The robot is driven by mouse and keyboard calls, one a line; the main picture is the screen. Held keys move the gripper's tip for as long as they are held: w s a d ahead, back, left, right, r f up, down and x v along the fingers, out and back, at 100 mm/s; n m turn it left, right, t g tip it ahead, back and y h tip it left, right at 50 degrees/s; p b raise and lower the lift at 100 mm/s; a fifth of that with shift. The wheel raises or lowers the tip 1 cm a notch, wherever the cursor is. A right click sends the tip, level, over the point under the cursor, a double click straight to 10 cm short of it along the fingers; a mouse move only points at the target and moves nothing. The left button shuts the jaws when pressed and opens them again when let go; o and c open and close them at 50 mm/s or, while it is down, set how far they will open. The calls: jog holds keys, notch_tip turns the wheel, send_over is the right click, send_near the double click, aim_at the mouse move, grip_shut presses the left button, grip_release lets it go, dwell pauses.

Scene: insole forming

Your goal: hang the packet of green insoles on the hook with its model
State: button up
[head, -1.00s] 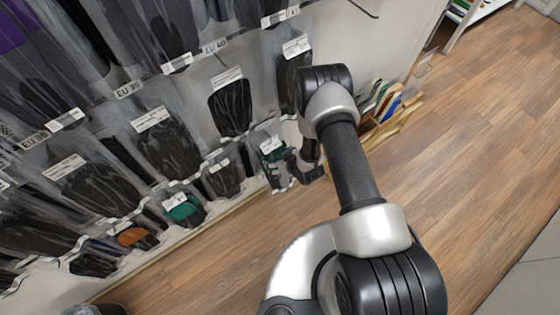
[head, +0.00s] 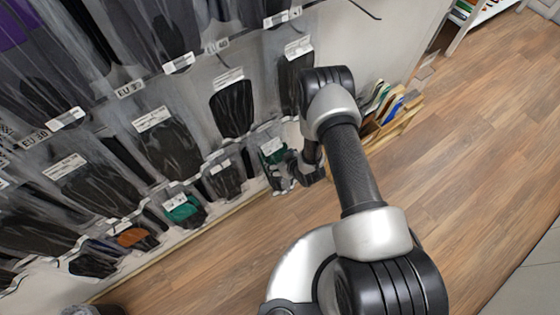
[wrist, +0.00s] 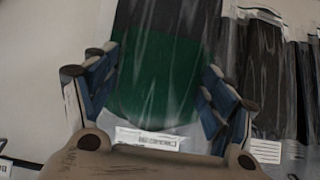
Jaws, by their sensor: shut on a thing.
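A clear packet of green insoles (head: 270,150) with a white label hangs from my gripper (head: 283,178) near the lower right end of the wall display in the head view. In the wrist view the packet (wrist: 158,75) fills the space between the fingers of my gripper (wrist: 157,103), with its label at the bottom. My gripper is shut on the packet. Another green packet (head: 183,208) hangs on the bottom row further left, beside an orange one (head: 133,237). The hook near the held packet is hidden.
Packets of dark insoles (head: 165,140) hang in rows on the wall, with size labels on the rails. A dark packet (head: 226,178) hangs just left of the held one. A wooden rack (head: 390,122) with coloured sheets stands at the right. The wooden floor (head: 460,150) is clear.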

jog(key=o, duration=1.5)
